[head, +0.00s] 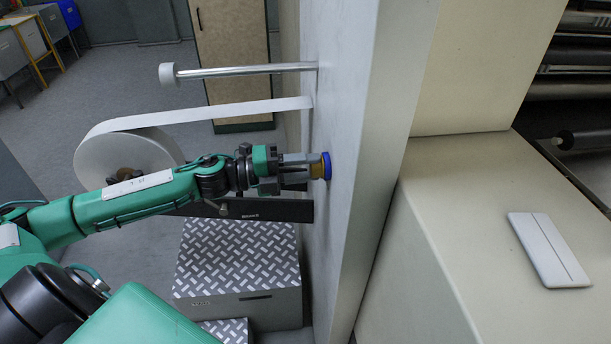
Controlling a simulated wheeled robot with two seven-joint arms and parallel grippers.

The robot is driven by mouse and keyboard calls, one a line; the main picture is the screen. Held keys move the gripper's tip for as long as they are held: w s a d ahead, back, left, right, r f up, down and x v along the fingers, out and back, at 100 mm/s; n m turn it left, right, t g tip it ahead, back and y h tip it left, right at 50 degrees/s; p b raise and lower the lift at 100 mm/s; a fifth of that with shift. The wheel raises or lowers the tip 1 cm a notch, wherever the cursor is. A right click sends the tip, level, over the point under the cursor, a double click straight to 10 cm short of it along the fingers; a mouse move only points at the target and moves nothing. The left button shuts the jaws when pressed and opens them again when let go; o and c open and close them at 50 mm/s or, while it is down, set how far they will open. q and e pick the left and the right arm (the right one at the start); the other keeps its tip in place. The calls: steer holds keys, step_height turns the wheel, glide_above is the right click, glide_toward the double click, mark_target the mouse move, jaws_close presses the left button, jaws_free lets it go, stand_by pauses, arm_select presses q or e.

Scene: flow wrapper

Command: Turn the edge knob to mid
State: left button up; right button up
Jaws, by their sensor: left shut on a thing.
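My right gripper is not in view.
A white film roll (125,160) with a strip running to the panel is behind my left arm. A metal rod (240,70) sticks out above. Treadplate steps (238,258) stand below. A white flat device (548,250) lies on the cream housing (450,250) at right.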

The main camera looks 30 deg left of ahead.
arm_select(q)
steer(key=shift+f+m+b, duration=0.1)
steer(key=shift+m+b, duration=0.65)
steer(key=shift+m, duration=0.25)
steer(key=o, duration=1)
